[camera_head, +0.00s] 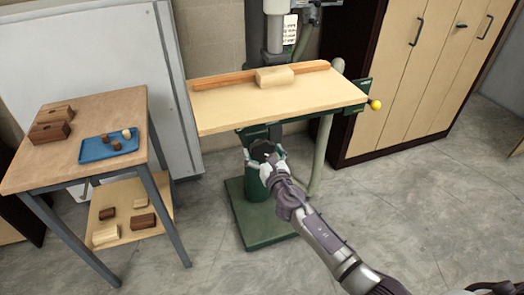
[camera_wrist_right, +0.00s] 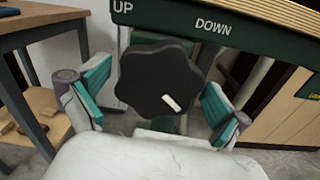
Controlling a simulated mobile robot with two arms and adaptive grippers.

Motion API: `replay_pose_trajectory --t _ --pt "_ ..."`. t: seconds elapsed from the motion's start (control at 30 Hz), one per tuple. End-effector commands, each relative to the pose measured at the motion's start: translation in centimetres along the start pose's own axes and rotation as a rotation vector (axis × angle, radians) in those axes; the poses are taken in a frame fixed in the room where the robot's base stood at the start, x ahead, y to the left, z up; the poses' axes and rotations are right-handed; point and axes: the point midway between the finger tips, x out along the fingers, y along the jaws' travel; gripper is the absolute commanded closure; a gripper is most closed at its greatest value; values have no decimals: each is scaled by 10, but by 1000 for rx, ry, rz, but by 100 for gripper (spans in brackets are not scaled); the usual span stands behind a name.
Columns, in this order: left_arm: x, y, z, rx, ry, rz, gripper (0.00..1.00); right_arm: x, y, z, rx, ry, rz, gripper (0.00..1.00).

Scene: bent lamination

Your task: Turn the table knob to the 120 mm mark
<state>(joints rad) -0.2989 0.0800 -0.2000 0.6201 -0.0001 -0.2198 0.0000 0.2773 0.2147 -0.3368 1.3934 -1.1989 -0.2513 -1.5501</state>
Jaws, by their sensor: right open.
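The table knob (camera_wrist_right: 160,80) is a black, lobed hand knob with a small white mark at its lower right, seen face-on in the right wrist view. It sits under a green panel (camera_wrist_right: 180,24) lettered UP and DOWN. My right gripper (camera_wrist_right: 158,105) is open, one teal-padded finger on each side of the knob, with gaps visible between pads and knob. In the head view my right gripper (camera_head: 265,160) is below the front edge of the machine table (camera_head: 215,110). The 120 mm mark is not visible. My left gripper is not in view.
A wooden block (camera_head: 275,77) rests on the machine table before an orange fence (camera_head: 222,79). A side table (camera_head: 50,165) at left holds a blue tray (camera_head: 95,150) and blocks. A cabinet (camera_head: 400,90) stands at right.

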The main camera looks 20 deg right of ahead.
Motion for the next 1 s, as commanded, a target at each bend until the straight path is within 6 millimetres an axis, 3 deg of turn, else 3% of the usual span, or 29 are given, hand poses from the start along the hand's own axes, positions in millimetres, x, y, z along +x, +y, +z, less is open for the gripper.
replay_pose_trajectory --t 0.37,0.63,1.0 --pt "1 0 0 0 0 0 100 5 0 0 2 0 1 2" --pt "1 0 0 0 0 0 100 5 0 0 2 0 1 47" --pt "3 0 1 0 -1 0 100 5 0 -1 66 0 1 48"
